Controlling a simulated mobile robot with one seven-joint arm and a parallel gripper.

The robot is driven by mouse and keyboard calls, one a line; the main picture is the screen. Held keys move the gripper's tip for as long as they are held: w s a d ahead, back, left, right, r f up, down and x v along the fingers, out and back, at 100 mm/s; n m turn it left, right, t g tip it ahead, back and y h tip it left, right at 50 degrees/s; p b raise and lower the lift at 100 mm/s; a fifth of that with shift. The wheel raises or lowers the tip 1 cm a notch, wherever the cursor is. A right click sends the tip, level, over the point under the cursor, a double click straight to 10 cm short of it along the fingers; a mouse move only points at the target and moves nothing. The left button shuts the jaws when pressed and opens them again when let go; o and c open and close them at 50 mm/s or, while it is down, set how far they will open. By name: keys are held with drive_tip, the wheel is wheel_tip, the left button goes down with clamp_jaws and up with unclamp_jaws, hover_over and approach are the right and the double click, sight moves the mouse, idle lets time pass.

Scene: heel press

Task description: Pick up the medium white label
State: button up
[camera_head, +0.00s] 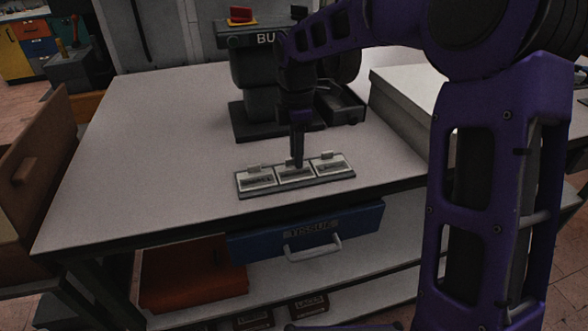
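A shallow dark tray (297,185) near the table's front edge holds white labels in a row of three compartments. The middle white label (293,175) is under my gripper (297,163) and partly hidden by it. A left white label (257,179) and a right white label (328,166) lie on either side. The print is too small to read surely, so I cannot tell which is the medium one. My gripper points down, its fingertips at the middle label's upper part. I cannot tell whether it touches the label or is open or shut.
A dark press (261,95) with a red knob stands behind the tray. A grey box (405,98) is on the table's right. A blue drawer (318,230) marked TISSUE and an orange bin (190,274) are below. The table's left (140,150) is clear.

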clamp_jaws()
drive_tip(key=shift+r, duration=0.1)
